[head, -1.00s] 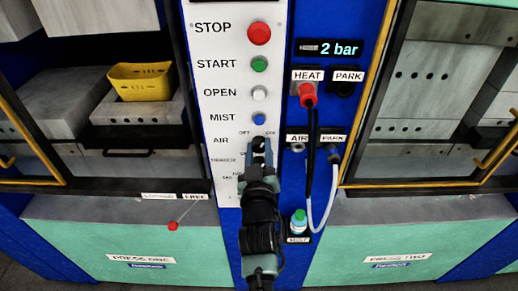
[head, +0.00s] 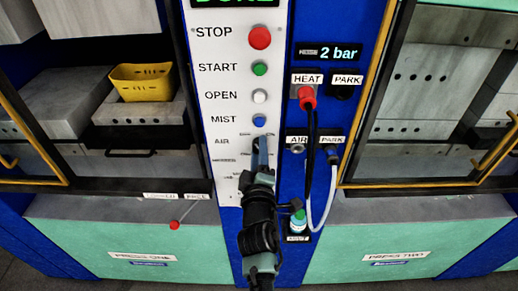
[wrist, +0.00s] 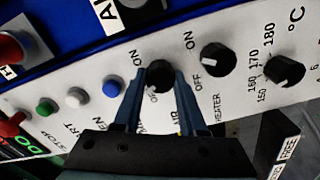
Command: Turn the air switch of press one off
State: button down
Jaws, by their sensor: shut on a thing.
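The air switch is a black round knob (wrist: 160,75) on the white control panel (head: 213,140). In the wrist view it sits between the two blue fingertips of my gripper (wrist: 157,80), which are shut on it. An ON label shows beside the knob, and its OFF label is partly covered by a finger. I cannot tell which label the knob points to. In the head view my gripper (head: 260,152) reaches up to the AIR row, seen edge-on, and hides the knob.
The heater knob (wrist: 215,60) and a temperature dial (wrist: 285,72) are close beside the air knob. The blue mist button (head: 259,121) is just above my gripper. A black cable and a white hose (head: 326,205) hang to the right. A yellow basket (head: 142,83) is inside press one.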

jog(key=shift+n, duration=0.7)
jog(key=shift+c, duration=2.3)
grip_release()
jog(key=shift+s, duration=0.15)
jog(key=s+p, duration=0.7)
jog(key=s, duration=0.5)
jog(key=shift+s, duration=0.35)
